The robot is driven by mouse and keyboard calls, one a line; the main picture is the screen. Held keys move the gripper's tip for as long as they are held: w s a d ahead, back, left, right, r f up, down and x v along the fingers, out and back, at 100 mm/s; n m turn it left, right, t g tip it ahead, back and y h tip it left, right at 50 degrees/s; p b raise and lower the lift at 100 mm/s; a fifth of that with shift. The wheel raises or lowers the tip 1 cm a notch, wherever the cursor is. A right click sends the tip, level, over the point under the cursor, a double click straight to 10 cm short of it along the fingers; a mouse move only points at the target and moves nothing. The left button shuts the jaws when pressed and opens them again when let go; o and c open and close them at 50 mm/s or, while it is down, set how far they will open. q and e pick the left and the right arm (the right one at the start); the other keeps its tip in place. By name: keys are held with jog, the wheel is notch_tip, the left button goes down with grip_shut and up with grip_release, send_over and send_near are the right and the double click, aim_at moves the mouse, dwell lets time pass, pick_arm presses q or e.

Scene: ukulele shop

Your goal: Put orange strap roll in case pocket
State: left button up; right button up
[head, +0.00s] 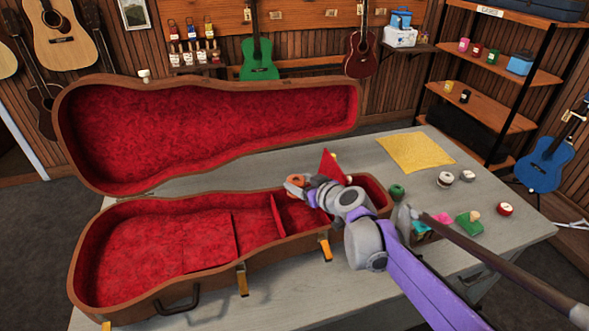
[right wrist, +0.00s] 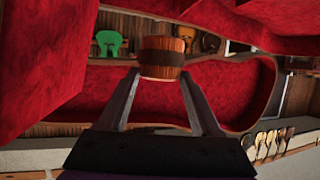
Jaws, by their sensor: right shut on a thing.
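The orange strap roll (head: 294,180) is held between the fingertips of my right gripper (head: 300,186), above the open guitar case (head: 205,275). In the right wrist view the roll (right wrist: 162,58) shows as an orange-brown cylinder with a dark band, between the two fingers (right wrist: 162,80). The case has a red plush lining and its lid stands raised behind. The case pocket (head: 292,218) is the red compartment right of an upright divider, below the roll. My wrist hides part of its right side. The roll is apart from the lining. My left gripper is out of view.
A raised red triangular piece (head: 330,167) stands just behind my right wrist. A green roll (head: 397,192), white rolls (head: 445,179), a red roll (head: 505,208) and a yellow cloth (head: 415,152) lie on the grey table (head: 360,160). The raised lid (head: 210,130) walls off the back left.

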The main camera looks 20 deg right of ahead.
jog(key=shift+w, duration=0.1)
jog(key=shift+s+f+b, duration=0.3)
jog(key=shift+f+b, duration=0.2)
jog(key=shift+f, duration=0.1)
notch_tip(320, 180, down, 5)
jog(key=b, duration=0.3)
jog(key=shift+w+r+b, duration=0.1)
jog(key=shift+r+b, duration=0.05)
jog(key=shift+b, duration=0.15)
jog(key=shift+f+b, duration=1.65)
jog(key=shift+f, duration=1.55)
jog(key=o, duration=1.5)
jog(key=shift+r, duration=0.1)
